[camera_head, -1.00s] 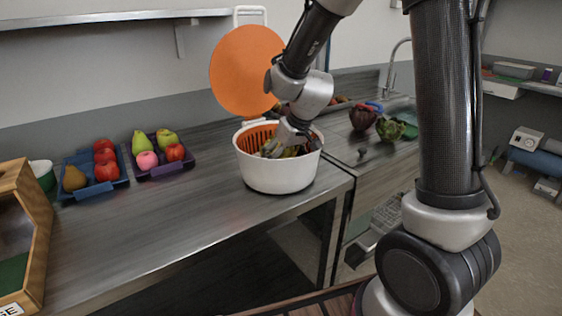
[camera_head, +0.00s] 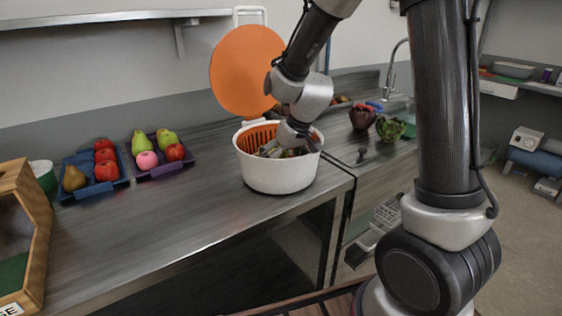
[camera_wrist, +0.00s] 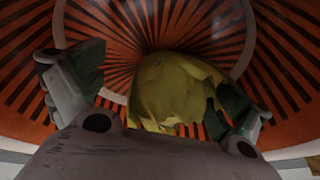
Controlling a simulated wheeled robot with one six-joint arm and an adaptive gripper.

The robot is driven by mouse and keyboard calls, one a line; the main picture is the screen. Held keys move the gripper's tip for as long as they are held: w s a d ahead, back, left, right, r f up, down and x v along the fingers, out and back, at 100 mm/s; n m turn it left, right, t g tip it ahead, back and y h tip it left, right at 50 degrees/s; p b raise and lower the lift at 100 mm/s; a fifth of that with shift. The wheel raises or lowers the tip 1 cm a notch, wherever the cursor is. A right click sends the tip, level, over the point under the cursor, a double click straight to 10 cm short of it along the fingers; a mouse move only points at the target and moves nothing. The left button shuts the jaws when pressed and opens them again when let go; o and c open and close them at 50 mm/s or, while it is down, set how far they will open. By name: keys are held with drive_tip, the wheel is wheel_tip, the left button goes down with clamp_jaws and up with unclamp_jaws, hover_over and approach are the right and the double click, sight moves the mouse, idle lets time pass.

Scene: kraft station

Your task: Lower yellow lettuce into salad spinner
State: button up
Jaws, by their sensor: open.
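The salad spinner (camera_head: 277,174) is a white bowl with an orange slotted basket, standing on the counter with its round orange lid (camera_head: 246,71) upright behind it. My gripper (camera_head: 284,150) reaches down into the bowl, its fingers partly hidden by the rim. In the wrist view, the yellow lettuce (camera_wrist: 172,92) lies inside the orange basket (camera_wrist: 285,70). It sits between the two spread fingers of my gripper (camera_wrist: 165,95), which is open. Whether either finger touches the lettuce is hard to tell.
A blue tray (camera_head: 110,187) and a purple tray (camera_head: 176,169) hold fruit on the left. A wooden box (camera_head: 38,235) stands at the left edge. A purple vegetable (camera_head: 362,118) and a green one (camera_head: 391,129) lie to the right. The counter before the trays is clear.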

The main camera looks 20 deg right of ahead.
drive_tip(key=v, duration=1.1)
drive_tip(key=shift+m+g+h, duration=0.3)
drive_tip(key=shift+g, duration=0.6)
drive_tip(key=s, duration=0.1)
drive_tip(key=s+d, duration=0.1)
drive_tip(key=s, duration=0.1)
drive_tip(key=s+d, duration=0.1)
drive_tip(key=s, duration=0.1)
drive_tip(key=shift+s+f, duration=0.2)
drive_tip(key=shift+f, duration=0.15)
drive_tip(key=s+d+r+m+t+h, duration=0.1)
drive_tip(key=s+d+r, duration=0.2)
drive_tip(key=s+d, duration=0.2)
drive_tip(key=s+d+r+m+t, duration=0.1)
drive_tip(key=s+d+r, duration=0.2)
drive_tip(key=s, duration=0.9)
drive_tip(key=d, duration=0.2)
drive_tip(key=shift+s+d+r+m+h, duration=0.2)
drive_tip(key=shift+d+r+m+h, duration=0.05)
drive_tip(key=shift+d+m+h, duration=0.15)
drive_tip(key=shift+c, duration=0.4)
